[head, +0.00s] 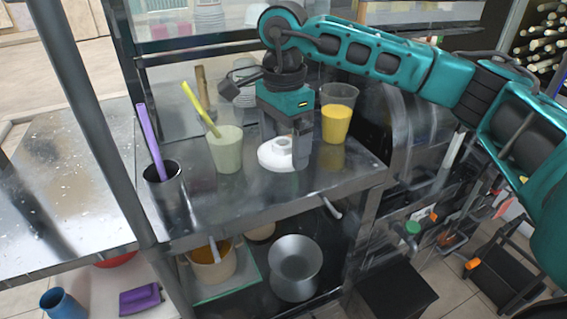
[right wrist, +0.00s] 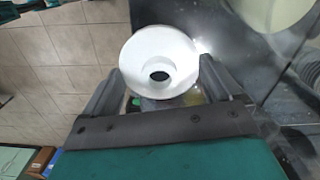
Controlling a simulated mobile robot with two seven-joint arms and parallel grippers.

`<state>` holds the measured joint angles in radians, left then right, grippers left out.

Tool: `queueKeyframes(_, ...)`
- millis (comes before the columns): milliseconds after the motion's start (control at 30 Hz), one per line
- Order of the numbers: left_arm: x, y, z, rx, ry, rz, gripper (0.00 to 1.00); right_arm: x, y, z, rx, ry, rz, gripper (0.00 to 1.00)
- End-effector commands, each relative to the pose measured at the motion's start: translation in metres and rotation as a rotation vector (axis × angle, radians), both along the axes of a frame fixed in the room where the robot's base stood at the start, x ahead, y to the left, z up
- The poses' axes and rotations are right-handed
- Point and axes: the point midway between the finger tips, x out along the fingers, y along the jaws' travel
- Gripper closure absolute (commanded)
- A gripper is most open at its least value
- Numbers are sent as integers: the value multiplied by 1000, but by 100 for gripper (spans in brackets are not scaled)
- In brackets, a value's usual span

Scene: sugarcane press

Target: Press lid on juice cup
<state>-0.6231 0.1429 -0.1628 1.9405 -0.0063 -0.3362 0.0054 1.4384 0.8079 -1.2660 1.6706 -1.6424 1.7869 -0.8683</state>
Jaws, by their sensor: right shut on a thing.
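My right gripper (head: 295,142) points down over the metal counter, between two cups. It is shut on a white round lid (head: 268,155) with a raised ring in its middle. The lid (right wrist: 135,52) also shows between the fingers (right wrist: 158,80) in the right wrist view, with a dark hole in its ring. A clear cup of pale green juice (head: 227,152) with a yellow-green straw stands left of the gripper. A clear cup of orange-yellow juice (head: 337,122) stands upright to the right, its top open. I cannot tell how far the lid is above the counter. My left gripper is not in view.
A dark cup (head: 165,190) with purple straws stands at the counter's (head: 260,200) left front. A grey post (head: 85,110) rises at the left. A lower shelf holds a pot (head: 212,268) and metal bowls (head: 295,262). The counter's front middle is clear.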

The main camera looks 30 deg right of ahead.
Motion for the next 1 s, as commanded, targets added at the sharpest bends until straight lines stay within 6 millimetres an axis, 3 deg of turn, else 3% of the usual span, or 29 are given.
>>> queueKeyframes(33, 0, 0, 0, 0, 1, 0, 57, 1, 1, 18, 1, -7, 1, 36)
queueKeyframes(200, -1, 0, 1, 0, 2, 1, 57, 1, 1, 65, 2, -5, 1, 36)
queueKeyframes(433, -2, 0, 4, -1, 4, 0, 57, 0, 0, 112, -1, -3, 0, 36)
queueKeyframes(633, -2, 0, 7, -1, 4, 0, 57, 0, 0, 127, -1, -1, 0, 36)
queueKeyframes(1000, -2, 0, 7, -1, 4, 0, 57, 0, 0, 129, 0, 0, 0, 36)
